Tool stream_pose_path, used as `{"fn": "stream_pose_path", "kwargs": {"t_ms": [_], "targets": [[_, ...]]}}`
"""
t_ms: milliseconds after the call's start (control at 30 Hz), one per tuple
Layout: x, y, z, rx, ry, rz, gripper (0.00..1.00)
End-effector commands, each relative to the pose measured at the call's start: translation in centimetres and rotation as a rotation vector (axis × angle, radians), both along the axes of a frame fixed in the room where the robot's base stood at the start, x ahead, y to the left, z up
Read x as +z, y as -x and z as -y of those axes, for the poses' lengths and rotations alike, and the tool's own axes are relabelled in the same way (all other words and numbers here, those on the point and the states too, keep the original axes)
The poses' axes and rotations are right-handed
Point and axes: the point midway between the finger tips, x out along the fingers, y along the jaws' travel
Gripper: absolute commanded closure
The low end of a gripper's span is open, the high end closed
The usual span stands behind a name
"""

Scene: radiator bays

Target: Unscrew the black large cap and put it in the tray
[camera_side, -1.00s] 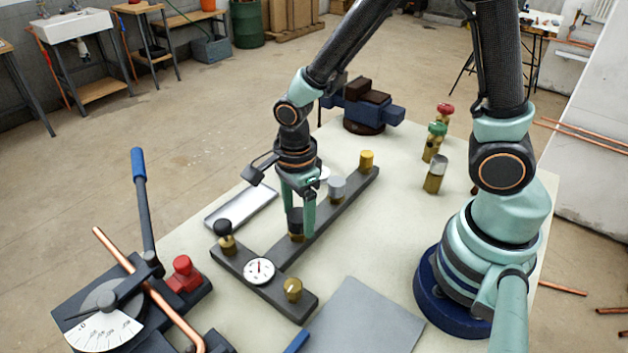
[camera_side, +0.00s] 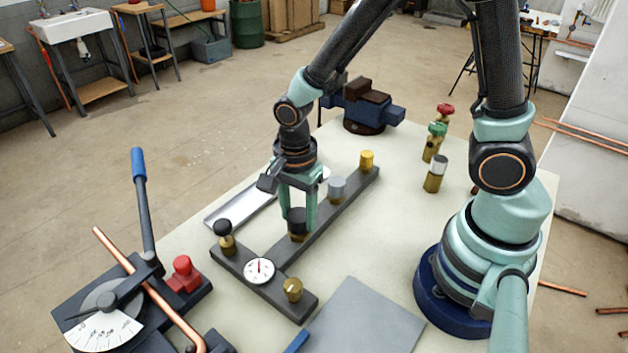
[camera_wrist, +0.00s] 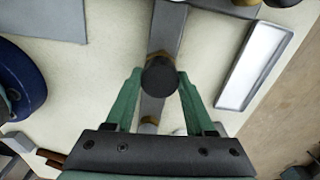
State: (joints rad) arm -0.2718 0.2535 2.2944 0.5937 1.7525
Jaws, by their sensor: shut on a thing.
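The large black cap (camera_side: 297,219) sits upright on a brass fitting on the dark grey manifold bar (camera_side: 344,197). My gripper (camera_side: 298,222) comes down from above with its green fingers shut on the cap's two sides. In the wrist view the black cap (camera_wrist: 159,76) shows from above as a round disc between the fingertips (camera_wrist: 160,78). The silver tray (camera_side: 238,212) lies to the left of the bar and looks empty where it shows. Part of it is hidden behind my gripper. In the wrist view the tray (camera_wrist: 256,62) is at the right.
A grey cap (camera_side: 337,187) and a yellow cap (camera_side: 366,160) stand farther along the bar. A black knob (camera_side: 223,228), a gauge (camera_side: 259,271) and a brass knob (camera_side: 292,289) are on the cross bar. A pipe bender (camera_side: 110,305) stands at front left.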

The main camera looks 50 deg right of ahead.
Motion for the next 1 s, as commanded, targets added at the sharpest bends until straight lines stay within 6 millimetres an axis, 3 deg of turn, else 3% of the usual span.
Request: {"fn": "stream_pose_path", "kwargs": {"t_ms": [1000], "targets": [[0.09,0.0,0.0,1.283,0.0,0.0,1.0]]}}
